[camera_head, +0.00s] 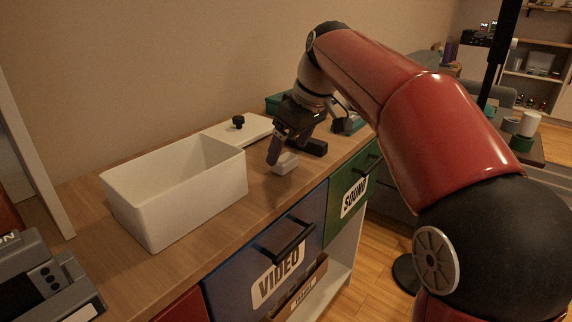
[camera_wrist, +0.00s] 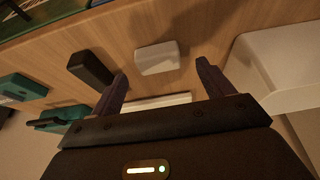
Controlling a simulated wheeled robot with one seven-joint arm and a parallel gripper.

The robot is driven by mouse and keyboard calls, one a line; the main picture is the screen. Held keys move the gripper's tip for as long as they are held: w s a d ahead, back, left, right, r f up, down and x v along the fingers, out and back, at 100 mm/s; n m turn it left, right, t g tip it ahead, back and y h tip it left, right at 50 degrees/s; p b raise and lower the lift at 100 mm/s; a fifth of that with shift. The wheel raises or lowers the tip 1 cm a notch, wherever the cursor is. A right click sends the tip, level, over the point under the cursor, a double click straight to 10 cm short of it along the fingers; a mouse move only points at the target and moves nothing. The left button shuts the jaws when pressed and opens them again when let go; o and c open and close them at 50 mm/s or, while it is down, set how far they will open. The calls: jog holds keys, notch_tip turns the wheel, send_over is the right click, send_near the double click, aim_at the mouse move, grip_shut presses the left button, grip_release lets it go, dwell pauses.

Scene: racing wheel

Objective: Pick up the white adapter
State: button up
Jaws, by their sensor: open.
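The white adapter (camera_head: 285,163) is a small rounded white block lying on the wooden cabinet top, near its front edge. In the wrist view the white adapter (camera_wrist: 158,58) lies just beyond and between my fingertips, with a gap on each side. My gripper (camera_head: 283,152) points down over it, open and empty. In the wrist view my gripper (camera_wrist: 161,68) shows its two dark purple fingers spread apart. I cannot tell the exact height of the fingertips above the wood.
A black block (camera_head: 308,147) lies right beside the adapter. A large open white box (camera_head: 178,211) stands to the left. A flat white board with a black knob (camera_head: 238,122) lies behind. Teal items (camera_wrist: 20,87) sit farther off. Drawers labelled VIDEO (camera_head: 278,276) and SOUND are below.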

jog(key=shift+x, duration=1.3)
jog(key=shift+d, duration=0.1)
jog(key=c, duration=1.1)
jog(key=shift+o, duration=0.2)
jog(key=shift+r, duration=0.1)
